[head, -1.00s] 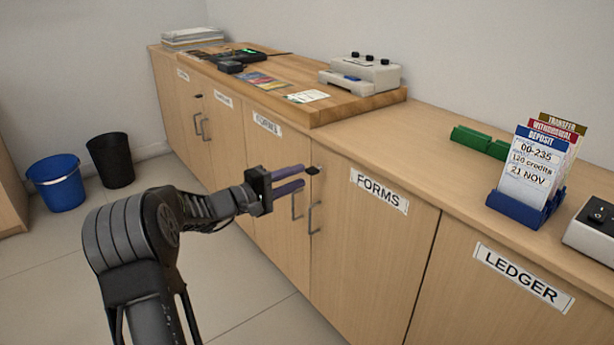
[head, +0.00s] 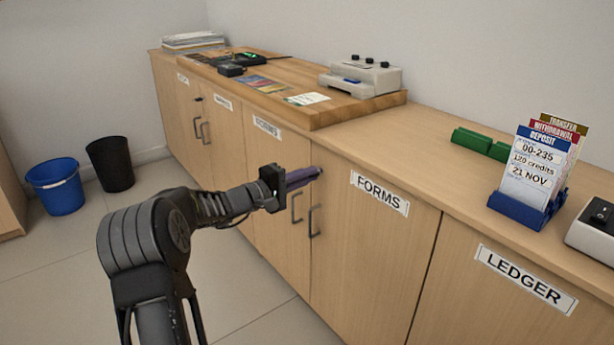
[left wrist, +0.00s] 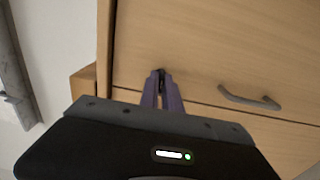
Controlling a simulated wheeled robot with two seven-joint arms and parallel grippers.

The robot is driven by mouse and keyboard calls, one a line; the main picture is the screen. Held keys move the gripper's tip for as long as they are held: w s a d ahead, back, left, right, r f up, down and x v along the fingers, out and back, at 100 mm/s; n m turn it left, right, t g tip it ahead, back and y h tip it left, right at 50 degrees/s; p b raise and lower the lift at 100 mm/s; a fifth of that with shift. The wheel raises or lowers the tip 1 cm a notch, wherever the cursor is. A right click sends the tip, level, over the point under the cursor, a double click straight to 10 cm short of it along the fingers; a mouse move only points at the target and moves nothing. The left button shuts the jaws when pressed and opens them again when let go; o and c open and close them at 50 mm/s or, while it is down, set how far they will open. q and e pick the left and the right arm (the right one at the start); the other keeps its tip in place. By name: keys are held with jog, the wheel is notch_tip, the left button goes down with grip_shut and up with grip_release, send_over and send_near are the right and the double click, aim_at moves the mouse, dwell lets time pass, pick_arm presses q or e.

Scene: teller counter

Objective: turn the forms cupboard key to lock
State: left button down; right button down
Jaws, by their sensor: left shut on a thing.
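The forms cupboard door (head: 362,245) carries a FORMS label (head: 379,193) and is closed. My left gripper (head: 316,173) is at the upper left corner of this door, with its purple fingers shut on the key. In the left wrist view the left gripper's fingertips (left wrist: 161,75) close around the small dark key (left wrist: 162,74) at the door face. The key is mostly hidden by the fingers in the head view. My right gripper is not in view.
Door handles (head: 314,222) sit just below the gripper. The counter above holds a card rack (head: 526,207), a green block (head: 482,143) and a grey device (head: 361,75). Two bins (head: 56,184) stand on the open floor at left.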

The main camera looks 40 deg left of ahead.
pick_arm(q)
jog(key=shift+n, duration=0.5)
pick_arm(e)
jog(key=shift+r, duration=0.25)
pick_arm(q)
jog(key=shift+n+p, duration=7.05)
jog(key=shift+n, duration=1.55)
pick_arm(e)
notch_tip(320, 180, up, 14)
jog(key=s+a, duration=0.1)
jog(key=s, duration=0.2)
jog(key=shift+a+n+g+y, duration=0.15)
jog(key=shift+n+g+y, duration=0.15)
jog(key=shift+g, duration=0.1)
pick_arm(q)
jog(key=c, duration=1.6)
grip_release()
jog(key=shift+o, duration=0.2)
jog(key=shift+s, duration=0.1)
